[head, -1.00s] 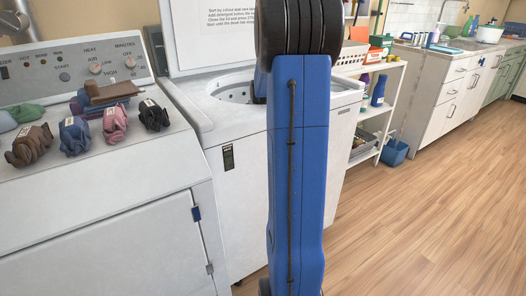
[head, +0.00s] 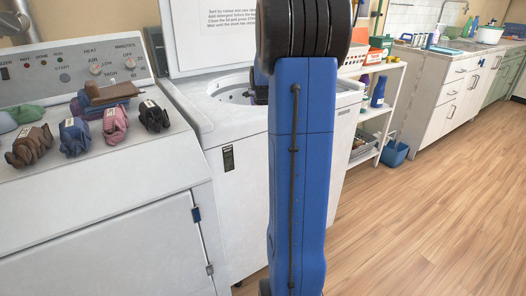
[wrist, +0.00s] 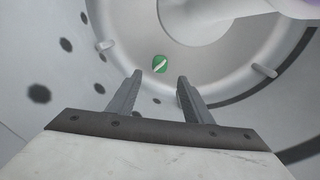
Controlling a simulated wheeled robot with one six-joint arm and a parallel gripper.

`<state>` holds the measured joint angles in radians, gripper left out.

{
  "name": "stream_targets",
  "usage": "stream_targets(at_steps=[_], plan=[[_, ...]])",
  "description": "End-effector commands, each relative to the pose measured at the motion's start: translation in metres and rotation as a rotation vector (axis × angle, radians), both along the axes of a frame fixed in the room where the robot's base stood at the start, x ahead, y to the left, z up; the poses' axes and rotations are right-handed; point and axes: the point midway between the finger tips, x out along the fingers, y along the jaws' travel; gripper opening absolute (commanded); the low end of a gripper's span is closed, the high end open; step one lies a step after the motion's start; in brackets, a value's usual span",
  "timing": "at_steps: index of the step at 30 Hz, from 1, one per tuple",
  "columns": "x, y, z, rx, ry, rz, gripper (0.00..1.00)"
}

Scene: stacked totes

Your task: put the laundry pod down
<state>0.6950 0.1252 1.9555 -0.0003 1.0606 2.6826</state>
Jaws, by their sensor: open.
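The laundry pod (wrist: 160,64), small and green with a white stripe, lies on the floor of the washer drum (wrist: 215,65) in the wrist view. My gripper (wrist: 158,78) is open and empty, its two fingers apart and pointing down into the drum. The pod shows beyond the fingertips, in line with the gap between them and apart from both. In the head view my arm hides most of the drum opening, and neither the pod nor the fingers can be seen there. The top-loading washer (head: 238,150) has its lid raised.
A pale agitator post (wrist: 190,18) rises in the drum, close to the pod. The perforated drum wall (wrist: 70,70) surrounds my gripper. Left of the washer, a dryer (head: 95,220) carries several folded dark and coloured bundles. A white shelf (head: 378,112) stands right of the washer.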

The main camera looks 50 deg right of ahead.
Motion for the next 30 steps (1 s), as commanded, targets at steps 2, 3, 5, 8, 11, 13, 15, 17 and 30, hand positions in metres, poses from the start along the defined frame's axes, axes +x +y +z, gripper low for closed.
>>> stream_targets(at_steps=[2,3,5,8,11,13,15,17,30], plan=[[0.0,0.0,0.017,-0.003,-0.002,0.0,0.46],[0.001,0.0,0.026,-0.003,-0.003,0.0,0.46],[0.0,0.0,0.037,-0.003,-0.002,0.0,0.46],[0.001,0.0,0.053,-0.002,-0.003,0.0,0.46],[0.0,0.0,0.065,-0.001,-0.002,0.0,0.46],[0.0,0.0,0.071,-0.001,-0.001,0.0,0.46],[0.0,0.0,0.075,0.0,-0.001,0.0,0.46],[0.0,0.0,0.077,0.0,-0.001,0.0,0.46],[0.0,0.0,0.078,0.0,0.0,0.0,0.46]])
